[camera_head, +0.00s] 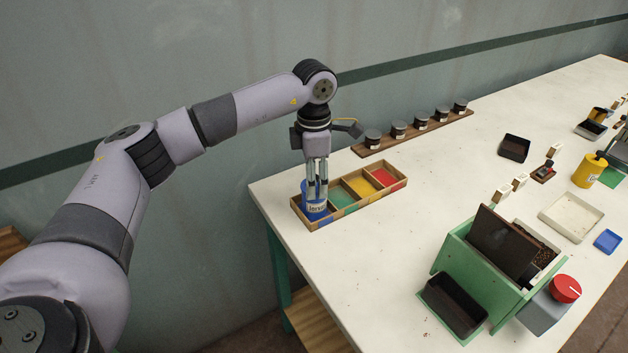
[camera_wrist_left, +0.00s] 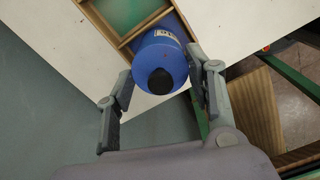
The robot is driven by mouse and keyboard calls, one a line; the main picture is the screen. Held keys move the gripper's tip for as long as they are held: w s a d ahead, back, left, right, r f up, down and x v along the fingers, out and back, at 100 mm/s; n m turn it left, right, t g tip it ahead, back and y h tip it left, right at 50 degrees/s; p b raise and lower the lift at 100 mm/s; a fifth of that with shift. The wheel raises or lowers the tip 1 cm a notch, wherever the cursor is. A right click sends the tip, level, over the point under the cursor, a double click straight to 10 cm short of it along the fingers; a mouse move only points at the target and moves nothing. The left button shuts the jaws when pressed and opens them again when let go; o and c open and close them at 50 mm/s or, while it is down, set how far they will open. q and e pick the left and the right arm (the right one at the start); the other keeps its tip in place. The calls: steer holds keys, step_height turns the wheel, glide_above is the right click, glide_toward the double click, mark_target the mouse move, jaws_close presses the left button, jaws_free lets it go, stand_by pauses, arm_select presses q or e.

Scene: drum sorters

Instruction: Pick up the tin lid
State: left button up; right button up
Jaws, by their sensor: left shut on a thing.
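A blue tin (camera_head: 316,209) with a pale label stands upright in the blue end compartment of a wooden divided tray (camera_head: 341,212). Its blue tin lid (camera_wrist_left: 178,68) has a black knob (camera_wrist_left: 160,82) and faces the left wrist camera. My left gripper (camera_head: 315,190) points straight down over the tin. Its fingers (camera_wrist_left: 160,78) lie on both sides of the lid and are shut on it. The lid still sits at the top of the tin; I see no gap between them. My right gripper is not in view.
The tray's green, yellow and red compartments look empty. Several dark-lidded jars (camera_head: 398,130) stand on a wooden strip behind it. A green box machine (camera_head: 455,254) with a red knob (camera_head: 566,288) stands at the right front. The white table (camera_head: 380,230) is clear between them.

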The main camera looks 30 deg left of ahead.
arm_select(q)
step_height(320, 180, up, 20)
steer(key=f+p, duration=0.3)
steer(key=p, duration=0.1)
steer(key=f+p, duration=0.4)
steer(key=p, duration=0.1)
steer(key=f+p, duration=0.4)
steer(key=p, duration=0.1)
steer(key=shift+w+d+f, duration=0.1)
steer(key=shift+w+d, duration=0.05)
steer(key=shift+w, duration=0.1)
steer(key=shift+s+f+p, duration=0.2)
steer(key=shift+f+p, duration=0.25)
steer(key=shift+p, duration=0.05)
steer(key=shift+f, duration=0.3)
steer(key=shift+f+b, duration=2.1)
steer(key=shift+f, duration=1.05)
steer(key=shift+f+b, duration=0.1)
steer(key=shift+b, duration=0.45)
